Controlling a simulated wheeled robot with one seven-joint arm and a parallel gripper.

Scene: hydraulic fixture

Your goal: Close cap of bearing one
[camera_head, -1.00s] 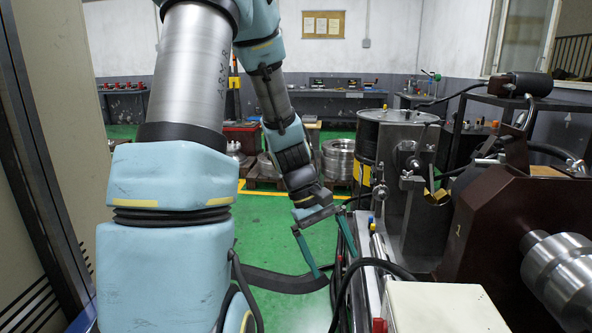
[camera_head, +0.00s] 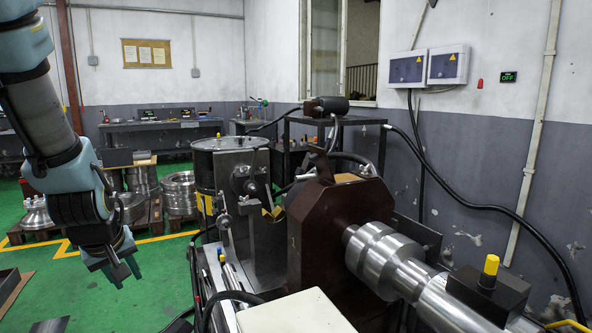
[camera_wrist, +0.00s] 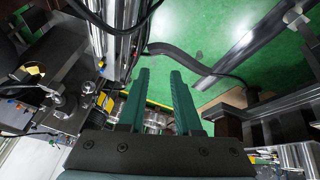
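My gripper (camera_head: 118,272) hangs at the lower left of the head view, over the green floor. In the wrist view its two green fingers (camera_wrist: 160,73) are apart with nothing between them. A steel shaft (camera_head: 402,262) runs from the dark red housing (camera_head: 325,230) toward the lower right. A dark block (camera_head: 489,290) beside the shaft carries an upright yellow cap (camera_head: 491,265). Another yellow piece (camera_head: 568,326) is cut off at the bottom edge. I cannot tell which part is bearing one. My gripper is far to the left of these parts and touches none of them.
A white box top (camera_head: 295,314) is at the front. Metal rings (camera_head: 180,193) sit on pallets behind my gripper. Open green floor (camera_head: 130,305) lies at the lower left.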

